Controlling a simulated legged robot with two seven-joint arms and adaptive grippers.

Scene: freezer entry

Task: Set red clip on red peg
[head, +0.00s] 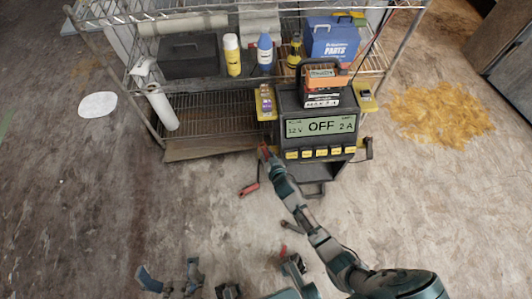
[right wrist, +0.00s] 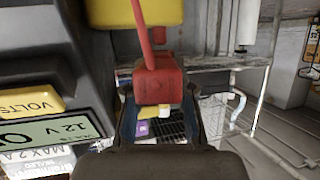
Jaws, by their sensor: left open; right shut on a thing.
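My right gripper (head: 265,153) is at the left side of the charger (head: 285,105), low and near its front. In the right wrist view it is shut on the red clip (right wrist: 158,82), with a red cable (right wrist: 139,20) running upward from it. A small red piece (right wrist: 158,35), possibly the red peg, shows just beyond the clip by a yellow block (right wrist: 115,12); I cannot tell if they touch. My left gripper (head: 172,279) is open and empty, low over the floor at the bottom left.
A wire shelf rack (head: 215,110) stands behind, holding a dark case (head: 190,62), bottles and a blue parts box (head: 331,40). A red-handled thing (head: 250,189) shows left of my right arm. The left floor is mostly clear.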

